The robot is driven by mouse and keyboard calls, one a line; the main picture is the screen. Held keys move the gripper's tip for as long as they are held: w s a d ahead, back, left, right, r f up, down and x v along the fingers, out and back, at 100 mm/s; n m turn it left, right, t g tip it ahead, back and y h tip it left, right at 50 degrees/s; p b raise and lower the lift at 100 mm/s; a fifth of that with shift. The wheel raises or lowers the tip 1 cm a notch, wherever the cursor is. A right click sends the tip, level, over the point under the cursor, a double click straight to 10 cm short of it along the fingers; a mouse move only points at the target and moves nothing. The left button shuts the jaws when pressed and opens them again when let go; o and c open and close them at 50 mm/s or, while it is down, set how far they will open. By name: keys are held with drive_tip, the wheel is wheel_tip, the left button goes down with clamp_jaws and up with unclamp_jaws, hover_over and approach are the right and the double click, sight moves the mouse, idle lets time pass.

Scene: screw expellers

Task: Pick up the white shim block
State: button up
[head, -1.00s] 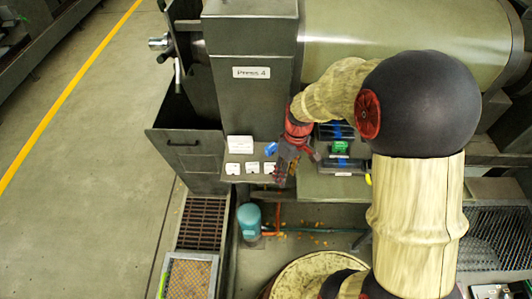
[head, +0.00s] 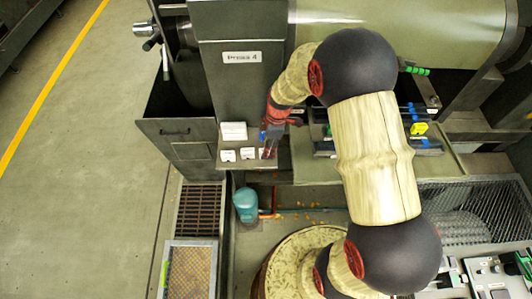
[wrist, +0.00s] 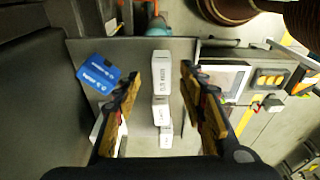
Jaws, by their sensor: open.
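Several white blocks stand on a grey shelf below the press. In the head view, small white blocks stand in a row, at left (head: 227,155), middle (head: 248,153) and right (head: 265,153), the last partly covered by my gripper (head: 269,149). In the wrist view, three labelled white blocks line up, the tallest-looking (wrist: 160,73) between my open fingertips (wrist: 160,75), the others (wrist: 162,111) and (wrist: 166,136) nearer the palm. The print is too small to tell which is the shim block. No contact with the fingers shows.
A larger white box (head: 233,131) stands behind the row. A blue card (wrist: 98,73) lies left of my fingers in the wrist view. The grey shelf (head: 229,166) has a front edge close to the blocks. A teal motor (head: 246,204) is below it.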

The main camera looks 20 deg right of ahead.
drive_tip(key=f, duration=0.3)
drive_tip(key=shift+a+f, duration=0.15)
drive_tip(key=shift+a, duration=0.2)
drive_tip(key=shift+c, duration=1)
drive_tip(key=c, duration=0.7)
clamp_jaws()
